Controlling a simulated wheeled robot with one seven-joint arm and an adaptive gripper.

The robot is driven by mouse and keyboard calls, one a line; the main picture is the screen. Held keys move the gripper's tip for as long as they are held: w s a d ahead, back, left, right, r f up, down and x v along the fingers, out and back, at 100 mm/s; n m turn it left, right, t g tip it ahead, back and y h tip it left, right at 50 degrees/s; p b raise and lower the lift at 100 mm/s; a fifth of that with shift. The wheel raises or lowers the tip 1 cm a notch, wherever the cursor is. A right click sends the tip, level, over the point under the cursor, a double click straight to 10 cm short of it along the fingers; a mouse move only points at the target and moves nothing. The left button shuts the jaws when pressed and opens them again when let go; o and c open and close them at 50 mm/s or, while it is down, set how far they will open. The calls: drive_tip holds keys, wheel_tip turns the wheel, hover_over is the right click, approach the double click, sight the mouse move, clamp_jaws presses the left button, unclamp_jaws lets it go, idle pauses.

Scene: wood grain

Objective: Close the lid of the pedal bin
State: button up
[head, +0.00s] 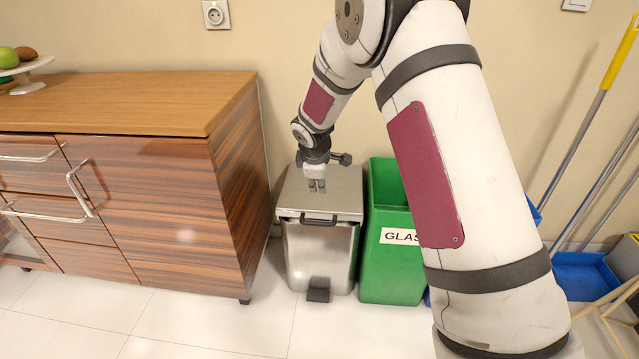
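The pedal bin (318,258) is a brushed-metal box with a black pedal (318,290) at its foot. It stands on the floor between the wooden cabinet and a green bin. Its grey lid (343,201) lies flat, or nearly flat, over the top; I cannot tell whether a small gap is left at the front edge. A dark handle (319,219) shows at the front. My gripper (317,188) points down over the middle of the lid, with its fingertips close together and nothing between them. It is at or just above the lid; contact is unclear.
The wooden cabinet (150,200) with metal handles stands close on the left. A green bin (390,262) marked "GLAS" stands close on the right, partly behind my arm. Mops and a blue dustpan (580,275) are at the far right. The tiled floor in front is clear.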

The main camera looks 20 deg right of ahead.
drive_tip(key=shift+r, duration=0.15)
drive_tip(key=v, duration=1.2)
drive_tip(key=s+d+r+m+g, duration=0.1)
drive_tip(key=s+d+r+m, duration=0.3)
drive_tip(key=s, duration=0.7)
drive_tip(key=s+a+r+m+g, duration=0.1)
drive_tip(key=s+r+m, duration=0.2)
drive_tip(key=s+r, duration=0.5)
drive_tip(key=s+a+f+m+g+y, duration=0.1)
drive_tip(key=s+m, duration=0.3)
drive_tip(key=s, duration=1)
drive_tip(key=s+a+f+m+g+y, duration=0.1)
drive_tip(key=s+a+f+m+g, duration=0.15)
drive_tip(key=s, duration=1.25)
wheel_tip(320, 180, up, 36)
drive_tip(key=d+t+p, duration=0.1)
drive_tip(key=t+p, duration=0.4)
drive_tip(key=p, duration=2.8)
drive_tip(key=shift+d, duration=0.2)
